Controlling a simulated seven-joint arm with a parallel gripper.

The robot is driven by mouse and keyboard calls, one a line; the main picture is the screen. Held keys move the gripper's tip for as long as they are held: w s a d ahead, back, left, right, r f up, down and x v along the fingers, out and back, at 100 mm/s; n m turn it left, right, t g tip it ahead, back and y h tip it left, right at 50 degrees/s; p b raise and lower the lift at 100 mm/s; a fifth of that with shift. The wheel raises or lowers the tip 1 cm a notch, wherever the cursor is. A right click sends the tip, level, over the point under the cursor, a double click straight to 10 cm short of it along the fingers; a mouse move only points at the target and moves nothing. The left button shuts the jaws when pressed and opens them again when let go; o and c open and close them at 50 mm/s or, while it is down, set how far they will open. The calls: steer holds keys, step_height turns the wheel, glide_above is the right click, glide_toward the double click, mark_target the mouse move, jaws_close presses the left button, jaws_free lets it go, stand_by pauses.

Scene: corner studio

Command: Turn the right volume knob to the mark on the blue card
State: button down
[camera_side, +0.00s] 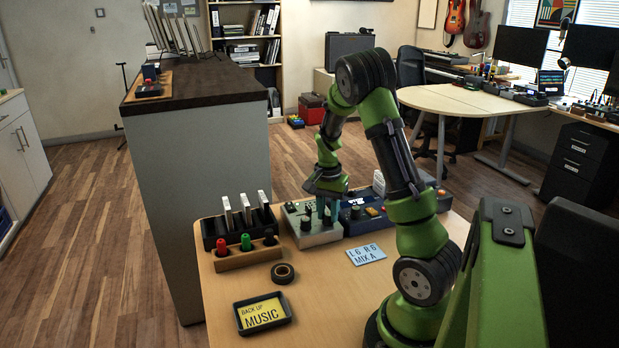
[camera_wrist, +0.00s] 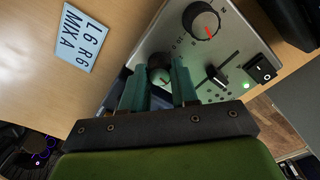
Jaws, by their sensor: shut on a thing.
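A pale grey mixer panel (camera_side: 316,238) lies on the wooden table, and it fills the upper right of the wrist view (camera_wrist: 236,45). My gripper (camera_side: 327,211) points down over its right part. In the wrist view my gripper (camera_wrist: 160,82) is shut on the right volume knob (camera_wrist: 159,72), with one finger on each side; its pointer and scale are mostly hidden. The left knob (camera_wrist: 202,22) is free, black with a red pointer and printed numbers.
A blue device (camera_side: 361,222) stands right beside the mixer. A slider (camera_wrist: 217,76) and a black switch (camera_wrist: 263,72) sit near the knobs. A black rack (camera_side: 240,226), tape roll (camera_side: 282,273) and yellow "MUSIC" sign (camera_side: 262,314) are to the left and front.

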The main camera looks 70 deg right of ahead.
mark_target(327, 213)
steer(key=shift+m, duration=0.8)
steer(key=c, duration=0.9)
jaws_free()
steer(key=shift+o, duration=0.2)
step_height(327, 213, up, 17)
steer(key=shift+w, duration=0.15)
steer(key=shift+d, duration=0.15)
